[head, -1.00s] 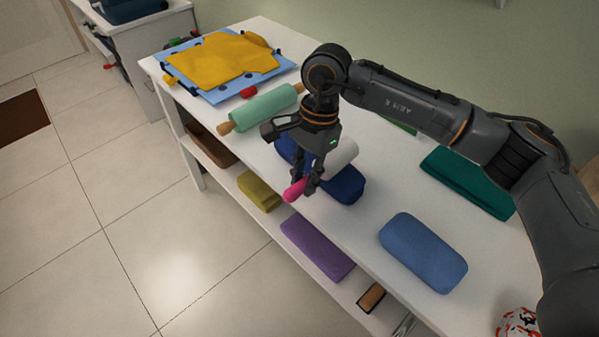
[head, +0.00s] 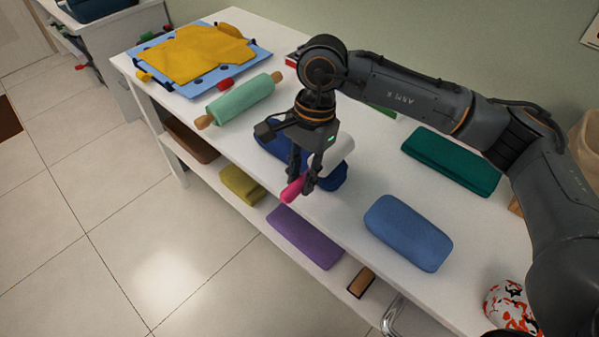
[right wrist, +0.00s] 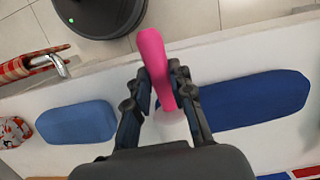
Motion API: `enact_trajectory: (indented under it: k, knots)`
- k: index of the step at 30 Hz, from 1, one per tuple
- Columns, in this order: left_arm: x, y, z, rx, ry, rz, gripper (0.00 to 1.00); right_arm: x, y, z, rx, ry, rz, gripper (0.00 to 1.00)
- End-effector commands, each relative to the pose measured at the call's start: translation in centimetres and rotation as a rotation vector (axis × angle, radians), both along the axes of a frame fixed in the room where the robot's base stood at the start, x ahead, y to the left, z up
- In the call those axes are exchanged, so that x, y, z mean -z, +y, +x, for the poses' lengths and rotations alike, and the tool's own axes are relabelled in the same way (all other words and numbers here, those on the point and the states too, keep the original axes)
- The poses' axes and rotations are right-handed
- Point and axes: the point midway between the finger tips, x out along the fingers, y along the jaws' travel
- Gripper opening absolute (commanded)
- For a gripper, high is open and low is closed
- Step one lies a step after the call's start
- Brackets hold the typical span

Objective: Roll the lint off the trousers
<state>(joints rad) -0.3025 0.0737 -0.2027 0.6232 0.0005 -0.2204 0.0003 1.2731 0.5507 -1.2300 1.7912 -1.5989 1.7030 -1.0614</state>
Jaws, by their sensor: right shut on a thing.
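The lint roller shows a pink handle (head: 293,187) and a white roll (head: 341,150) in the head view. My right gripper (head: 302,184) is shut on the handle; the wrist view also shows the pink handle (right wrist: 155,60) between the fingers (right wrist: 160,97). The dark blue folded trousers (head: 270,139) lie on the white table, partly hidden behind the gripper. They also show in the wrist view (right wrist: 250,98), right of the fingers. The roll is over or beside the trousers; I cannot tell if it touches them. My left gripper is not in view.
A lighter blue case-shaped item (head: 408,232) lies right of the trousers. A green folded cloth (head: 452,160) lies behind it. A mint rolling pin (head: 240,98) and a yellow cloth on a blue board (head: 262,53) lie further left. The table's front edge is close to the handle.

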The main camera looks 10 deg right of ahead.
Motion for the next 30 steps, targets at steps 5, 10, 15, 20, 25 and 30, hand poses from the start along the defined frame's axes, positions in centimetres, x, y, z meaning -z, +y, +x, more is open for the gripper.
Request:
enact_trajectory:
  k: [5, 10, 15, 20, 25, 30]
  knots:
    - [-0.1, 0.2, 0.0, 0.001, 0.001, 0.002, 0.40, -0.3, 0.0, 0.0, -0.001, -0.001, 0.001, 0.00]
    - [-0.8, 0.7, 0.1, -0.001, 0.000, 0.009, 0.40, -1.7, 0.1, 0.1, -0.001, -0.002, 0.001, 0.00]
    - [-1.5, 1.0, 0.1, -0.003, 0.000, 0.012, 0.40, -3.5, 0.0, 0.1, -0.002, -0.002, 0.001, 0.00]
    - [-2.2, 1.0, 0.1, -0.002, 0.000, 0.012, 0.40, -5.1, 0.0, 0.0, -0.002, -0.002, 0.002, 0.00]
    - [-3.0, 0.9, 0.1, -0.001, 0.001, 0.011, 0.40, -6.8, 0.0, 0.1, -0.001, -0.002, 0.001, 0.00]
    - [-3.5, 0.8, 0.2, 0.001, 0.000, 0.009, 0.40, -8.0, 0.0, 0.0, -0.001, 0.000, 0.000, 0.00]
